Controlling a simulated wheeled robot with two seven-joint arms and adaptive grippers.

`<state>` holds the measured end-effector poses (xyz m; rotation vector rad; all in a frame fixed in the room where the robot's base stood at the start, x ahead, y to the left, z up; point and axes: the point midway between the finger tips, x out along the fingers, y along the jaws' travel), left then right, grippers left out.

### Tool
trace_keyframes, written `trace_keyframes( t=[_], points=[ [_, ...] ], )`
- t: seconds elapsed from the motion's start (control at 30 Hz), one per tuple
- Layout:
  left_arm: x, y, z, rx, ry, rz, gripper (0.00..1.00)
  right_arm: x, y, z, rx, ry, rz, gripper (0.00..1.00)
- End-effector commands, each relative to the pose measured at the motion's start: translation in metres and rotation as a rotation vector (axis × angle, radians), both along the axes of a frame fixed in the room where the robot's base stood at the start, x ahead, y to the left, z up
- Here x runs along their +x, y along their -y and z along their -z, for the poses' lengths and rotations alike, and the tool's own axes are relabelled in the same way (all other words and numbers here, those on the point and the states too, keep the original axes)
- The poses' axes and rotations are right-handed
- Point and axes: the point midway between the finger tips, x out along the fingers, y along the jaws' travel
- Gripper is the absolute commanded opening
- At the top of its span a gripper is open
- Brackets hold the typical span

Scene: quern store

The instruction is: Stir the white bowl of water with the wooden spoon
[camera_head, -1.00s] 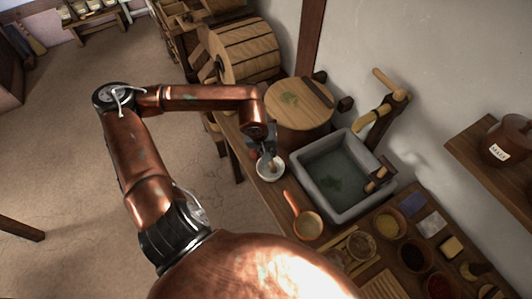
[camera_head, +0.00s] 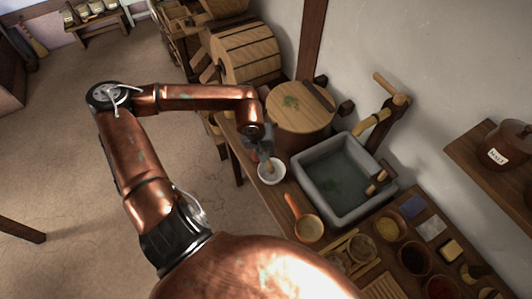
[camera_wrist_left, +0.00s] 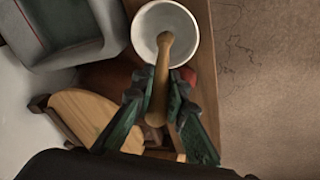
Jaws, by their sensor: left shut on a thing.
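The white bowl (camera_head: 272,173) stands on the wooden bench near its left edge; it also shows at the top of the left wrist view (camera_wrist_left: 184,28). My left gripper (camera_head: 264,153) is above the bowl. In the left wrist view my left gripper (camera_wrist_left: 163,92) is shut on the wooden spoon (camera_wrist_left: 162,75). The spoon's far end reaches over the bowl's opening and overlaps its inside. I cannot tell how deep it sits, and the water is not clearly visible. My right gripper is not in view.
A grey stone basin (camera_head: 353,207) of water stands right of the bowl. A round lidded wooden tub (camera_head: 300,118) is behind it. An orange-handled ladle (camera_head: 308,228) lies in front. Small bowls (camera_head: 388,229) fill the bench front. Something red sits beside the bowl (camera_wrist_left: 188,76).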

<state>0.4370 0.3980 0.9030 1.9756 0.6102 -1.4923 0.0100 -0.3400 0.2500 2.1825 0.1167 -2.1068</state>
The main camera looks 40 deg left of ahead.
Motion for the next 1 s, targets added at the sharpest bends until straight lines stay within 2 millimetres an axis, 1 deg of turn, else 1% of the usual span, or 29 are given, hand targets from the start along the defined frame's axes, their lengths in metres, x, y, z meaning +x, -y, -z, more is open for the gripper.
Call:
trace_keyframes(
  t=[0.03,0.57,0.67,1.0],
  points=[
    [0.000,-0.001,-0.008,0.001,0.002,0.000,0.00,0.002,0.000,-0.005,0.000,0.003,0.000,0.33],
    [-0.002,-0.008,-0.046,0.000,0.001,0.000,0.00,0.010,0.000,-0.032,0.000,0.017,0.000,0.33],
    [-0.002,-0.009,-0.049,-0.001,0.001,0.000,0.00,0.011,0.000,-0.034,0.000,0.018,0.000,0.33],
    [-0.002,-0.009,-0.047,-0.001,0.000,0.000,0.00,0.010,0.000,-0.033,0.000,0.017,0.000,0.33]
  ],
)
